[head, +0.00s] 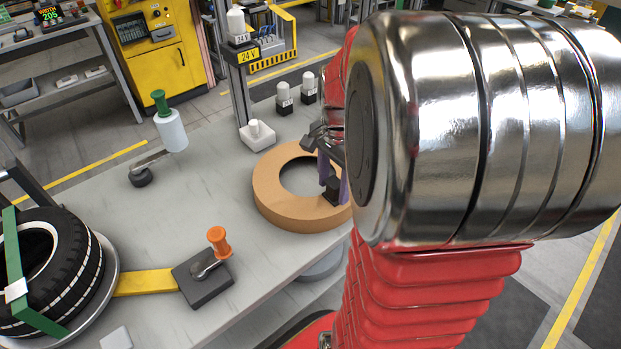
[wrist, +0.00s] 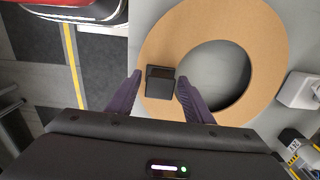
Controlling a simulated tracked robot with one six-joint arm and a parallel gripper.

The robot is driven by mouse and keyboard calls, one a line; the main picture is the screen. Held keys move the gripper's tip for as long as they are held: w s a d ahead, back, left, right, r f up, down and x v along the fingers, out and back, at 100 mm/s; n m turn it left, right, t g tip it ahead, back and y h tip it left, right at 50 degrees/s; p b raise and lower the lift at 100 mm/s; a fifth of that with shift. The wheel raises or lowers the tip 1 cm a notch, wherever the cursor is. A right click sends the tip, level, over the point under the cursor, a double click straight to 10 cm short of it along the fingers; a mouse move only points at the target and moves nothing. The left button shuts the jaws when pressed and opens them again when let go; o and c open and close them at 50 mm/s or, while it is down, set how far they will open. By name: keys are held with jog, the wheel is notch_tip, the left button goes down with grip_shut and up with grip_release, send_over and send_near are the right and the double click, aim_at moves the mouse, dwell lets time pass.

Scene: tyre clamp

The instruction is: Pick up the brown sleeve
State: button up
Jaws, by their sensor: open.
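The brown sleeve (head: 276,205) is a wide flat ring with a round hole. It lies on the grey workbench, left of my arm in the head view, and fills the upper middle of the wrist view (wrist: 262,50). A small dark block (wrist: 160,90) sits on the ring's band. My gripper (wrist: 160,77) is open, with its purple fingers on either side of that block. In the head view my gripper (head: 333,178) is over the ring's right part, partly hidden by my arm. I cannot tell whether the fingers touch the block or ring.
A tyre (head: 75,265) with a green strap lies at the left. A dark block with an orange-knobbed lever (head: 212,268) stands nearer. A white cylinder with a green top (head: 171,130) and a white base piece (head: 257,135) stand behind.

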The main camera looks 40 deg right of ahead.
jog(key=shift+c, duration=0.5)
grip_shut()
